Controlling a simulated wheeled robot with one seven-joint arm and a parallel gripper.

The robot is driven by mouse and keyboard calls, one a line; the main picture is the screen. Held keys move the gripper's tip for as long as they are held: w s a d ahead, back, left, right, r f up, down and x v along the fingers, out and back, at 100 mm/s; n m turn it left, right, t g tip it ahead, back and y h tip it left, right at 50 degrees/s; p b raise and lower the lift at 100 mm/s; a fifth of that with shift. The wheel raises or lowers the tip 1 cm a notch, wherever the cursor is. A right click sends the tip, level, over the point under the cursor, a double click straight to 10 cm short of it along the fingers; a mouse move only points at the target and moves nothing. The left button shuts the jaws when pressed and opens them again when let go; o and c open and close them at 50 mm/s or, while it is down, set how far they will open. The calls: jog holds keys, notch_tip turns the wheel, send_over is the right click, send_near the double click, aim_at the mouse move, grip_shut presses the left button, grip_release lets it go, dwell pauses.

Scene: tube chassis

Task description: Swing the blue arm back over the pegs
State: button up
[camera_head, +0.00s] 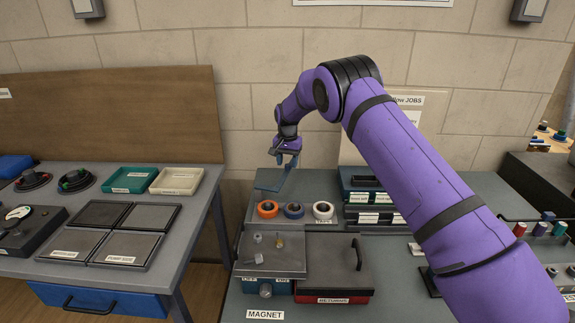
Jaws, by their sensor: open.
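A blue arm (270,186) shows as a flat blue piece with a thin part rising on its right, just above the left end of a row of rings. Any pegs inside the rings are too small to make out. My gripper (285,159) points down, open, just above the blue arm's raised right part. I cannot tell whether it touches that part.
In front of the rings is a grey raised plate (262,268) with small parts on it, beside a dark-lidded red box (333,291) with a handle. Blue-and-black drawers (358,184) stand right of the rings. A second table (50,268) with trays is at left.

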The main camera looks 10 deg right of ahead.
jog(key=shift+f, duration=0.75)
jog(key=shift+c, duration=0.5)
grip_shut()
